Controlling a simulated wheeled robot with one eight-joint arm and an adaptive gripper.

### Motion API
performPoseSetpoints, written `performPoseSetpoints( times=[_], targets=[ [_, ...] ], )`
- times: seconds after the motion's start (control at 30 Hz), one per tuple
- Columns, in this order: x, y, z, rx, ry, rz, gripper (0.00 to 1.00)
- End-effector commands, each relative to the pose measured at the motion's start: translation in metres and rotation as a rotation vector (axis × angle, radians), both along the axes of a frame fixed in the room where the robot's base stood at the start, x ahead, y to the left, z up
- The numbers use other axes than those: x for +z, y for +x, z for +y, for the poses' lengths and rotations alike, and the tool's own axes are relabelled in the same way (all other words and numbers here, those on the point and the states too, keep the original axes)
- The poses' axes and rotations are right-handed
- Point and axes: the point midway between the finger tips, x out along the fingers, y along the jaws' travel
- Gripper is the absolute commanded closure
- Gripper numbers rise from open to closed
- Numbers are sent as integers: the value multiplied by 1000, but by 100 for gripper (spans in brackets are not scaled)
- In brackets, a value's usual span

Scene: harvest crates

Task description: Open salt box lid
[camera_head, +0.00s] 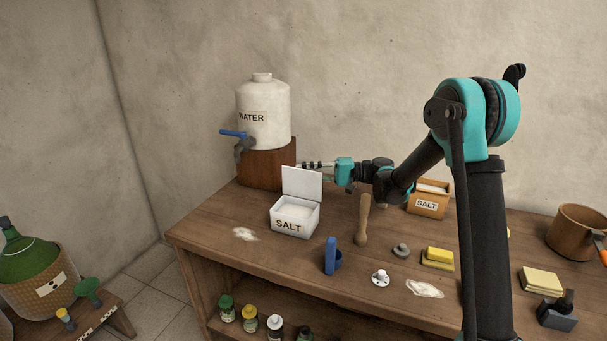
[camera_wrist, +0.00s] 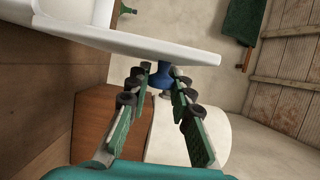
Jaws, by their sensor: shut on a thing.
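The white salt box (camera_head: 292,222), labelled SALT, stands on the wooden table with white salt inside. Its white lid (camera_head: 302,184) stands up, raised at the back of the box. My gripper (camera_head: 308,165) reaches in from the right, its fingertips at the top edge of the lid. In the wrist view the lid (camera_wrist: 130,38) crosses as a pale slab just beyond the fingertips of my gripper (camera_wrist: 162,78). The exact contact is hard to see.
The white water tank (camera_head: 264,112) with a blue tap stands on a wooden block (camera_head: 268,165) behind the box. A wooden pestle (camera_head: 363,222), a blue holder (camera_head: 332,258) and a wooden salt box (camera_head: 430,198) are to the right. The table (camera_head: 215,217) is mostly clear at left.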

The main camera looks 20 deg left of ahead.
Motion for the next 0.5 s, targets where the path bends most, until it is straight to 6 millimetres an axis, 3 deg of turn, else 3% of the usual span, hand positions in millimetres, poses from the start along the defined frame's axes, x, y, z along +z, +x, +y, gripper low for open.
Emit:
performPoseSetpoints(
  times=[0.17, 0.2, 0.37, 0.5],
  targets=[
    [0, 0, 0, 1, -1, -1, 100],
    [0, -1, 0, 1, -1, -1, 78],
    [0, 0, 0, 1, 0, -2, 58],
    [0, 0, 0, 0, 0, -2, 58]
  ],
)
